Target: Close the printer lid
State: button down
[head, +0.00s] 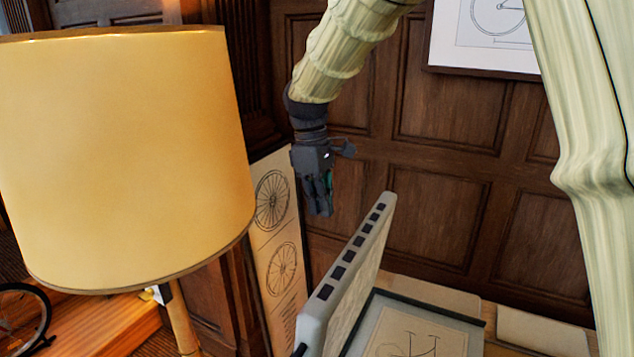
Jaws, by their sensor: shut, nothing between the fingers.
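The printer lid (350,274) is a light grey panel with a row of dark pads along its edge. It stands raised, tilted steeply, at the lower middle of the head view. The printer's dark-framed bed (430,318) lies to its right, with a bicycle drawing (415,340) on it; its lower part is cut off by the picture's edge. My gripper (324,212) is shut and empty, pointing down, above and to the left of the lid's upper end in the picture. It appears apart from the lid.
A large yellow lampshade (125,155) on a wooden stand fills the left. A board with wheel drawings (280,240) stands behind the lid. Pale sheets or boards (540,332) lie right of the printer. A panelled wood wall (450,210) closes the back.

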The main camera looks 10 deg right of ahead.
jog(key=s+d+f+p, duration=0.2)
jog(key=d+f, duration=0.1)
jog(key=shift+s+d+f, duration=0.1)
jog(key=shift+s+d, duration=0.2)
dwell(0.6)
